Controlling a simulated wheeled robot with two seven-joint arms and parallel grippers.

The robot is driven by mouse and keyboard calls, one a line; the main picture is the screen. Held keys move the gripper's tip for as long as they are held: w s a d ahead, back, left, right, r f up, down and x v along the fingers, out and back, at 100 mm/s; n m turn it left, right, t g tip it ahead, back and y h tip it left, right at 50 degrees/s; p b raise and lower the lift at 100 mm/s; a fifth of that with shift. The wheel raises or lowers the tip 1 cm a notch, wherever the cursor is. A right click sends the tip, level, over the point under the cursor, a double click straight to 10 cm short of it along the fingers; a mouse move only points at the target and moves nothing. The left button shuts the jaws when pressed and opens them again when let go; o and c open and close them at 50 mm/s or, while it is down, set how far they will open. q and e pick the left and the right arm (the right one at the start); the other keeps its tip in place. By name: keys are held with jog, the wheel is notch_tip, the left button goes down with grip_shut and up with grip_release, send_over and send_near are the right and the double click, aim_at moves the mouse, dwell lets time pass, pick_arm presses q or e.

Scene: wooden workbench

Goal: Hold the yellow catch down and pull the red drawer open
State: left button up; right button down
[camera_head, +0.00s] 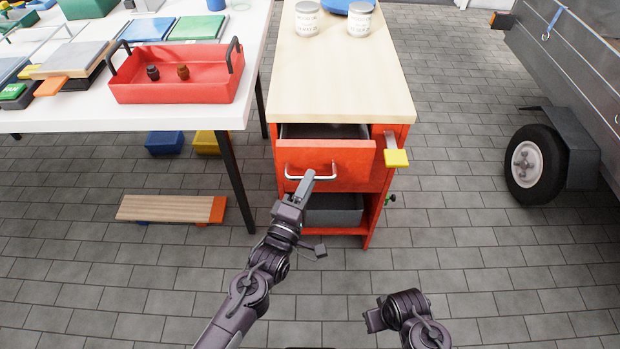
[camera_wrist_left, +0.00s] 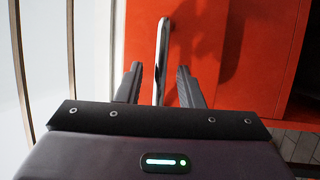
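The red drawer (camera_head: 345,158) in the red cabinet stands partly open; its dark inside shows behind the front. Its pale metal handle (camera_head: 290,172) runs across the front. My left gripper (camera_head: 306,182) is at the handle. In the left wrist view, the handle (camera_wrist_left: 161,45) passes between the fingers of the left gripper (camera_wrist_left: 160,82), with gaps visible on both sides. The yellow catch (camera_head: 397,158) sticks out at the right of the drawer, and nothing touches it. My right gripper (camera_head: 374,318) is low in front, well away from the cabinet; its fingers are unclear.
The cabinet's wooden top (camera_head: 340,80) holds two white tins (camera_head: 307,18) at the back. A white table (camera_head: 190,115) with a red tray (camera_head: 180,95) stands close on the left. A grey bin (camera_head: 332,210) sits below the drawer. The paved floor in front is clear.

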pick_arm(q)
jog(key=shift+x, duration=1.15)
jog(key=shift+c, duration=0.2)
grip_shut()
